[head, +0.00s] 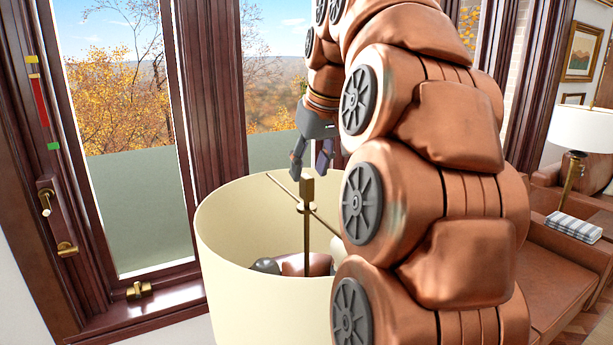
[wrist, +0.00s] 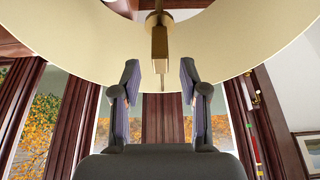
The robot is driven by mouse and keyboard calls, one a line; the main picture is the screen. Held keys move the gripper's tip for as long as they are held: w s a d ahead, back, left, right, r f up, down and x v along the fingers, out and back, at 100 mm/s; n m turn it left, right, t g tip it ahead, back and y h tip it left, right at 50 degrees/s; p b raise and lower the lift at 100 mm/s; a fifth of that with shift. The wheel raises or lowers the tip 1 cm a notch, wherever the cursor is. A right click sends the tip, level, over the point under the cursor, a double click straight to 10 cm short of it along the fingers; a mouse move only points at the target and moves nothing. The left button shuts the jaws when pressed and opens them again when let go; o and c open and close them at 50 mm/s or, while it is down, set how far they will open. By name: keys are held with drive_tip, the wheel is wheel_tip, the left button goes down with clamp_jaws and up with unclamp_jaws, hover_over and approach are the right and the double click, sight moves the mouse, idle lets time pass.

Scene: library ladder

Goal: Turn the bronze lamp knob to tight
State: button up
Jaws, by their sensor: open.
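The bronze lamp knob (head: 307,188) is a flat upright piece on a thin rod at the centre of a cream lampshade (head: 235,235). In the wrist view the knob (wrist: 159,42) hangs straight ahead, with its narrow end pointing between my fingers. My gripper (head: 311,163) is just above the shade's open top, pointing down at the knob. In the wrist view my gripper (wrist: 159,72) is open, with one finger on each side of the knob's line and a clear gap on both sides. My arm hides the right part of the shade.
A dark wood window frame (head: 210,90) stands behind the shade, with a brass handle (head: 46,203) and a yellow, red and green strip (head: 39,100) at left. Thin spokes (head: 283,187) cross the shade's top. A leather sofa (head: 560,285) and another lamp (head: 583,130) are at right.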

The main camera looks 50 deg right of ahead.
sight(308, 176)
drive_tip(key=shift+p+x, duration=0.5)
drive_tip(key=shift+x, duration=1.05)
drive_tip(key=shift+c, duration=0.3)
clamp_jaws()
